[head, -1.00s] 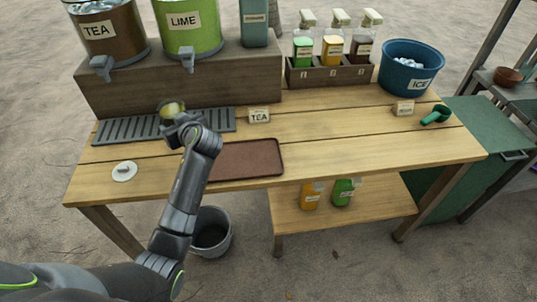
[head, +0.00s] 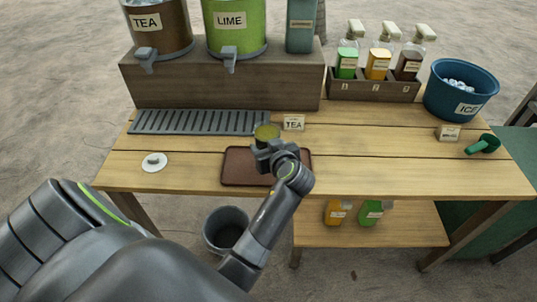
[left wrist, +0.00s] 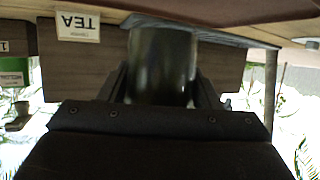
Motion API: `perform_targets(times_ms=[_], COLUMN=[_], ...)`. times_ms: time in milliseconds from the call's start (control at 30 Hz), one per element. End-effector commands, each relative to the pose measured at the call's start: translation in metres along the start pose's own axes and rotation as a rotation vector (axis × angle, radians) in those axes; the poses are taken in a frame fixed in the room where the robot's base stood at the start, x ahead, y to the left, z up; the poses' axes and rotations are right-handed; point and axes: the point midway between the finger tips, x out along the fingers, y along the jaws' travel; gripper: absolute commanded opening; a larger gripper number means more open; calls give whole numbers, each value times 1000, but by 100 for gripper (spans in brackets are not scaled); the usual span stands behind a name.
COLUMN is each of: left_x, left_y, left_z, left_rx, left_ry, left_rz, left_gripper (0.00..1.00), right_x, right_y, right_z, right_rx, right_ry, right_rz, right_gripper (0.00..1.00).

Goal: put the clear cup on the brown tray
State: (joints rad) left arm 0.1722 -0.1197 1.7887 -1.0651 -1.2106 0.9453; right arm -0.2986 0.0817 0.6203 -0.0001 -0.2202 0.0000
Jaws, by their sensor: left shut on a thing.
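The clear cup (head: 267,132) holds an olive-yellow liquid and shows just past my left gripper (head: 268,147) in the head view. My left gripper is shut on it, over the far part of the brown tray (head: 235,172). In the left wrist view the cup (left wrist: 162,65) looks dark and sits between the two fingers of the gripper (left wrist: 163,92). I cannot tell whether the cup's base touches the tray, as the gripper hides it. My arm covers the tray's right part. My right gripper is not in view.
A grey drip grate (head: 200,122) lies behind the tray, below the tea and lime dispensers (head: 236,30). A TEA card (head: 293,123) stands just behind the cup. A white lid-like disc (head: 153,162) lies to the left. The table's right half is mostly clear.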

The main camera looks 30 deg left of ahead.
Motion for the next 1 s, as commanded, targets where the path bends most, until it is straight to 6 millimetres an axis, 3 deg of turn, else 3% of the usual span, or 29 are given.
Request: perform_targets(times_ms=[200, 600, 633, 800, 1000], left_x=[11, 14, 14, 13, 13], left_y=[0, 0, 0, 0, 0], left_z=[27, 33, 34, 32, 32], left_rx=[2, -1, 0, 0, 0], left_ry=[0, 1, -1, -1, -1], left_rz=[-1, 1, 0, 0, 0], left_gripper=[19, 19, 59, 79, 79], right_x=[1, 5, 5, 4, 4], right_y=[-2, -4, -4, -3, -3], right_z=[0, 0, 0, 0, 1], right_rx=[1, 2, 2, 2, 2], right_ry=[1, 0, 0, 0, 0], right_rz=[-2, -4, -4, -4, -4], right_gripper=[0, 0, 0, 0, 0])
